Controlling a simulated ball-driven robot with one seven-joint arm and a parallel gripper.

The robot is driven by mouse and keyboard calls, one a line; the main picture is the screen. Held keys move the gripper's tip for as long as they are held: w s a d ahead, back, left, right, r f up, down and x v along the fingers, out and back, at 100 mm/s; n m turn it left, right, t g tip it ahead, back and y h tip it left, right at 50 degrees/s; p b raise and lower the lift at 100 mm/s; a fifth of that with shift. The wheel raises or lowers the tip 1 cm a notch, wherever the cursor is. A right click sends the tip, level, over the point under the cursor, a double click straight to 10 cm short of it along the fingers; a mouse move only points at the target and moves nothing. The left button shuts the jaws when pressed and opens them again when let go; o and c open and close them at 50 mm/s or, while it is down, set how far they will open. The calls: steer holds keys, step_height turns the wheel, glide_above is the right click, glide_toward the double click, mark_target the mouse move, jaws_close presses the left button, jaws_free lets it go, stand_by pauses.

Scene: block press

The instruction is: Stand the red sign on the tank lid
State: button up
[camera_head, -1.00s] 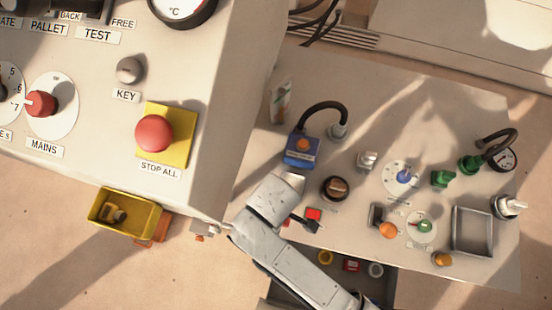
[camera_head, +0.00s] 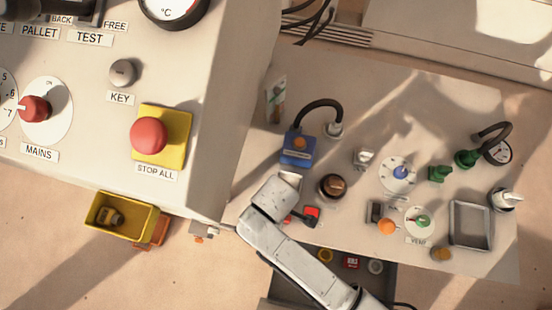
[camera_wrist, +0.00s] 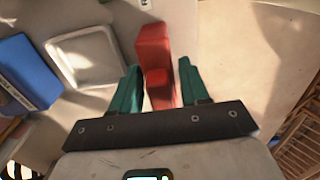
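A red piece (camera_head: 312,212), which looks like the red sign, stands on the pale table close to my arm's end. In the wrist view the red piece (camera_wrist: 153,45) is a tall block with a smaller step in front. My gripper (camera_wrist: 160,90) has its two green fingers apart, one on each side of the red piece's near part. Gaps show between the fingers and the red. I cannot tell for sure which thing is the tank lid; a white square tray-like piece (camera_wrist: 88,55) lies left of the red one.
A blue box (camera_head: 298,149) with an orange knob and hose stands behind my arm. A brown round knob (camera_head: 332,187) is close on the right. Further right are dials, green valves and a grey tray (camera_head: 470,226). A yellow bin (camera_head: 121,215) is at left.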

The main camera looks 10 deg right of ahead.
steer(key=shift+o, duration=1.3)
steer(key=shift+r, duration=0.1)
step_height(320, 180, up, 12)
steer(key=shift+r, duration=0.1)
steer(key=s+d+m, duration=0.3)
steer(key=d+m, duration=0.4)
steer(key=d, duration=0.5)
steer(key=s+d+m+t, duration=0.1)
steer(key=s+d+m, duration=0.2)
steer(key=d+m, duration=0.4)
steer(key=d, duration=0.6)
steer(key=shift+s+d+m, duration=0.3)
steer(key=shift+s+m, duration=0.1)
steer(key=shift+f, duration=0.2)
